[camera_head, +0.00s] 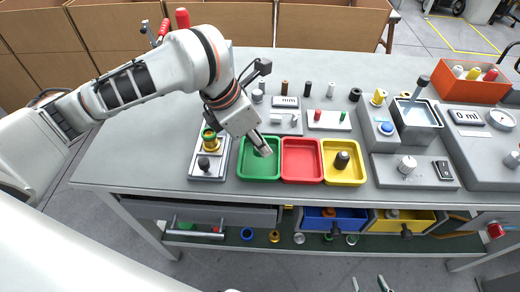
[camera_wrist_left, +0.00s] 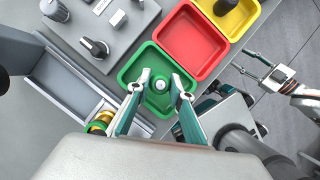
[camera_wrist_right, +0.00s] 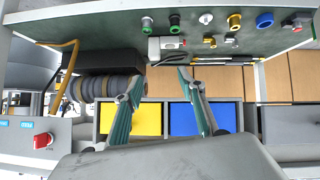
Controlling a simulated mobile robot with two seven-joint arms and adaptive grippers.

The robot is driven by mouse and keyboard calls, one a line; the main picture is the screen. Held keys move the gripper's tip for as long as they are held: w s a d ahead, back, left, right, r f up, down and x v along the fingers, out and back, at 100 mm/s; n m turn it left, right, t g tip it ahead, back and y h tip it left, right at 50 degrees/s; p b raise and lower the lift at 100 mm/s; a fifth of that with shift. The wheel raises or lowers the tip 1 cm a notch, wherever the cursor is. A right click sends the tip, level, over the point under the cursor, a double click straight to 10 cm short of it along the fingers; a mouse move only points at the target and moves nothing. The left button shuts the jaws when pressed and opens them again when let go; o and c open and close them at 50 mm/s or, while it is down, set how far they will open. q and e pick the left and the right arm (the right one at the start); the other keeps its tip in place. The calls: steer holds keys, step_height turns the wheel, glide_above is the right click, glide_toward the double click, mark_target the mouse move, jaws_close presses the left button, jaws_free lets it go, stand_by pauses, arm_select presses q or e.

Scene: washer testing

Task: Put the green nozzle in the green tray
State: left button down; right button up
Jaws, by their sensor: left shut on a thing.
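My left gripper (camera_head: 264,150) reaches over the green tray (camera_head: 245,172), pointing down into it. In the left wrist view, the fingers of my left gripper (camera_wrist_left: 159,88) are on either side of a small round nozzle (camera_wrist_left: 160,84) with a pale centre and a dark green edge, and are shut on it. The nozzle shows against the green tray (camera_wrist_left: 127,76); whether it touches the tray floor I cannot tell. In the head view the nozzle is mostly hidden. My right gripper (camera_wrist_right: 160,82) is open and empty, low in front of the table (camera_head: 369,284).
A red tray (camera_head: 302,178) and a yellow tray (camera_head: 338,176) holding a dark part stand right of the green one. A grey fixture (camera_head: 209,170) with a gold-green part is close on the left. Blue and yellow bins (camera_head: 335,226) sit below the tabletop.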

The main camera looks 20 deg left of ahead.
mark_target(259, 162)
arm_select(q)
step_height(259, 162, down, 4)
steer(key=shift+r+b, duration=0.25)
steer(key=shift+b, duration=0.25)
steer(key=shift+r, duration=0.1)
steer(key=shift+f, duration=0.2)
steer(key=c, duration=1.8)
jaws_free()
steer(key=shift+r, duration=0.1)
arm_select(e)
steer(key=shift+w+a+f, duration=0.1)
steer(key=shift+a+f, duration=0.05)
steer(key=shift+a, duration=0.15)
